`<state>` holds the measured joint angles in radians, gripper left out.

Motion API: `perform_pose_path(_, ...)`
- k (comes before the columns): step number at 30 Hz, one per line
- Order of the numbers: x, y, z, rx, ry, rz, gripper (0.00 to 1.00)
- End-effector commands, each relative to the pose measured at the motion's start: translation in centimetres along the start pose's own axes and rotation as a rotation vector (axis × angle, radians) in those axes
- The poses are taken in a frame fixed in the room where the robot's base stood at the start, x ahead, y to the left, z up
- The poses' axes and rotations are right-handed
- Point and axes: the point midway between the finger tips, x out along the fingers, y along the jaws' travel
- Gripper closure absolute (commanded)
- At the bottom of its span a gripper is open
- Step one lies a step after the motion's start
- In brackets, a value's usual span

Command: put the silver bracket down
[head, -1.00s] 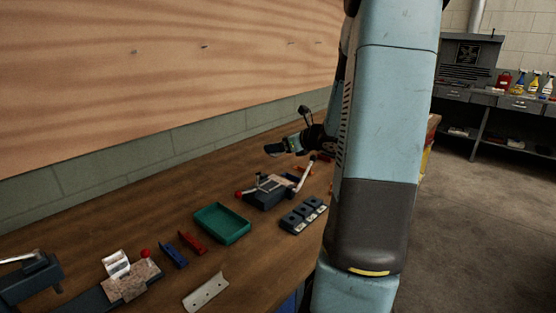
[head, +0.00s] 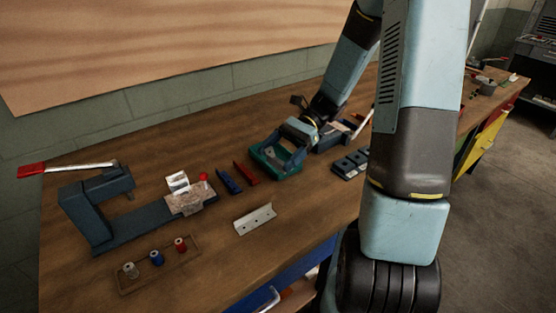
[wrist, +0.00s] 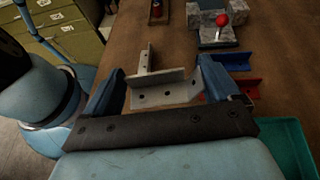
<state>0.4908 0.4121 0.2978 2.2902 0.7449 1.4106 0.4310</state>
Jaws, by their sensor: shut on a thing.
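My gripper (head: 284,158) is over the green tray (head: 263,160) in the head view. In the wrist view its two blue fingers (wrist: 163,72) are shut on a silver bracket (wrist: 160,97), an angled metal piece with holes that spans between them. The held bracket cannot be made out in the head view. Another silver angle piece (head: 255,219) with holes lies on the bench, left and in front of the tray; it shows beyond the held bracket in the wrist view (wrist: 147,59).
Blue (head: 229,181) and red (head: 245,173) brackets lie just left of the tray. A dark clamp fixture (head: 95,215) and a small rack (head: 158,265) with spools are farther left. Dark blocks (head: 350,164) lie right of the tray. Bare bench (head: 215,275) lies in front.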

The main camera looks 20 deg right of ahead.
Motion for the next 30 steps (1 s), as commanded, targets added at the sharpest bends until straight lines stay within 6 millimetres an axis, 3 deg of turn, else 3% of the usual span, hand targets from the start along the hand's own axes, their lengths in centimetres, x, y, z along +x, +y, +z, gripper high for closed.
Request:
perform_pose_path(6,3.5,4.1,-0.1,-0.172,0.0,0.421,0.4)
perform_pose_path(12,4.6,7.7,-0.5,-0.331,0.004,0.805,0.4)
perform_pose_path(21,3.2,11.4,-1.0,-0.566,0.007,1.38,0.4)
perform_pose_path(30,-0.1,11.3,-0.7,-0.799,0.015,1.945,0.4)
